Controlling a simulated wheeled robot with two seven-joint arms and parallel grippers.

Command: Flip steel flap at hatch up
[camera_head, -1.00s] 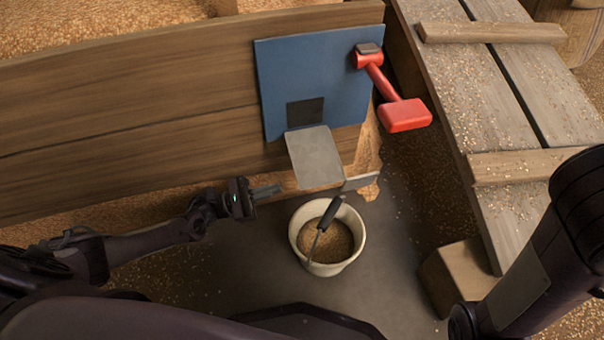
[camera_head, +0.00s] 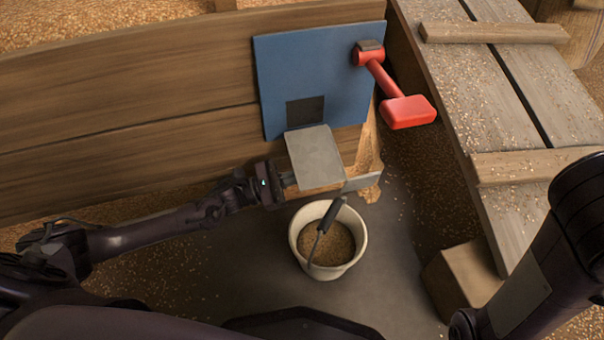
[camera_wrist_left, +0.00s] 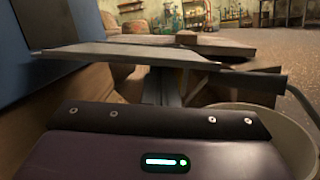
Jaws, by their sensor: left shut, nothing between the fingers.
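The steel flap (camera_head: 315,158) is a grey plate hanging outward and down from the square hatch opening (camera_head: 305,110) in the blue panel (camera_head: 335,62). In the left wrist view the flap (camera_wrist_left: 130,52) shows nearly edge-on, ahead of and above the gripper's fingers. My left gripper (camera_head: 288,180) is shut and empty. Its fingertips are at the flap's lower left edge, partly hidden by the flap; I cannot tell whether they touch. In the left wrist view the fingers (camera_wrist_left: 163,88) reach forward under the flap. My right gripper is not in view.
A white bucket (camera_head: 296,232) of grain with a black-handled scoop (camera_head: 331,212) stands below the flap. A red-handled lever (camera_head: 385,80) is on the panel's right. Wooden planks (camera_head: 520,160) are at right, a wooden block (camera_head: 462,275) at lower right.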

